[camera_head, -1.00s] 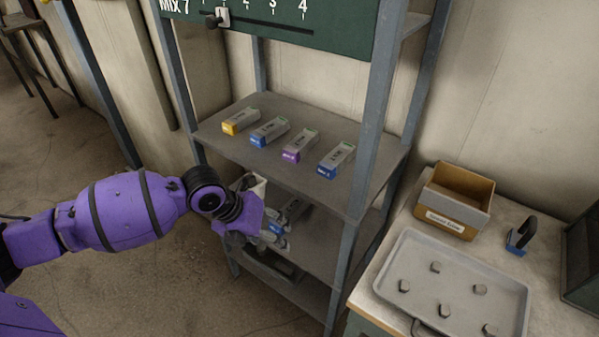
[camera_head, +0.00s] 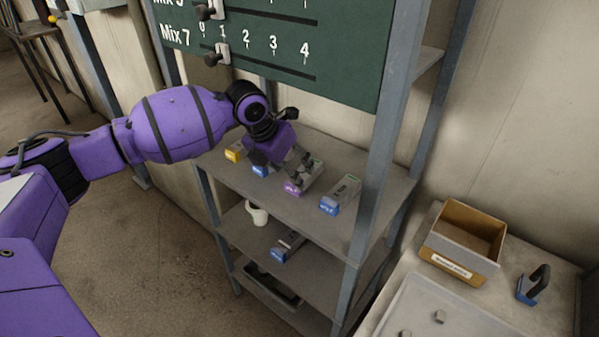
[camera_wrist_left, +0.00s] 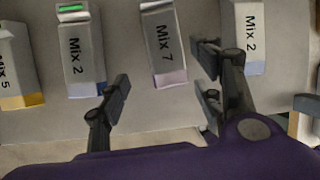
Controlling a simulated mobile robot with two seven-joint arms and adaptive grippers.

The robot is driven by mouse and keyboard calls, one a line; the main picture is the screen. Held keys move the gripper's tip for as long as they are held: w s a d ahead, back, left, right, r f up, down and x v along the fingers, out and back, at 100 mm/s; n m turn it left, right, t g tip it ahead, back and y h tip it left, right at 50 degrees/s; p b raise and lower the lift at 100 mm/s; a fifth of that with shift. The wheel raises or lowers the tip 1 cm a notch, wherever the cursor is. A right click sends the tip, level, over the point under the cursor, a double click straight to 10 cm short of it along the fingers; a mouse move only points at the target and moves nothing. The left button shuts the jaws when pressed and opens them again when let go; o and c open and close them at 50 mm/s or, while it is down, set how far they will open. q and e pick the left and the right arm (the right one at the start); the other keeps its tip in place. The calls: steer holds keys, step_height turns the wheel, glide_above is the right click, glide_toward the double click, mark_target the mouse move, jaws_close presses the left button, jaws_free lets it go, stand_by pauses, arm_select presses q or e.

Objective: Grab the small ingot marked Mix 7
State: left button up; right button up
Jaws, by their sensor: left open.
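The Mix 7 ingot is a grey bar with a purple end (camera_head: 294,187) on the upper shelf (camera_head: 340,225), third from the left in a row of similar bars. In the left wrist view its label reads Mix 7 (camera_wrist_left: 165,48). My left gripper (camera_wrist_left: 162,88) is open, and its fingertips are either side of the ingot's near end in that view. In the head view my left gripper (camera_head: 297,164) hangs over this ingot and hides part of it. I cannot tell if it touches. My right gripper is not in view.
A yellow-ended Mix 5 ingot (camera_wrist_left: 18,65) and a blue-ended Mix 2 ingot (camera_wrist_left: 82,50) lie left, another Mix 2 ingot (camera_wrist_left: 250,35) right. A green board (camera_head: 300,50) is above. The shelf below holds a white mug (camera_head: 256,213) and a blue-ended ingot (camera_head: 286,248).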

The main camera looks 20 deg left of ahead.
mark_target(303, 172)
arm_select(q)
steer(key=shift+w+d+r, duration=0.1)
steer(key=shift+w+d, duration=0.35)
steer(key=shift+w, duration=0.2)
steer(key=shift+w+d+r, duration=0.1)
steer(key=shift+w+d, duration=0.3)
steer(key=shift+w, duration=0.2)
steer(key=x, duration=0.2)
steer(key=shift+w+f, duration=0.2)
steer(key=shift+f, duration=0.05)
steer(key=shift+w+d+f, duration=0.1)
steer(key=shift+f, duration=0.2)
steer(key=shift+r, duration=0.1)
jaws_close()
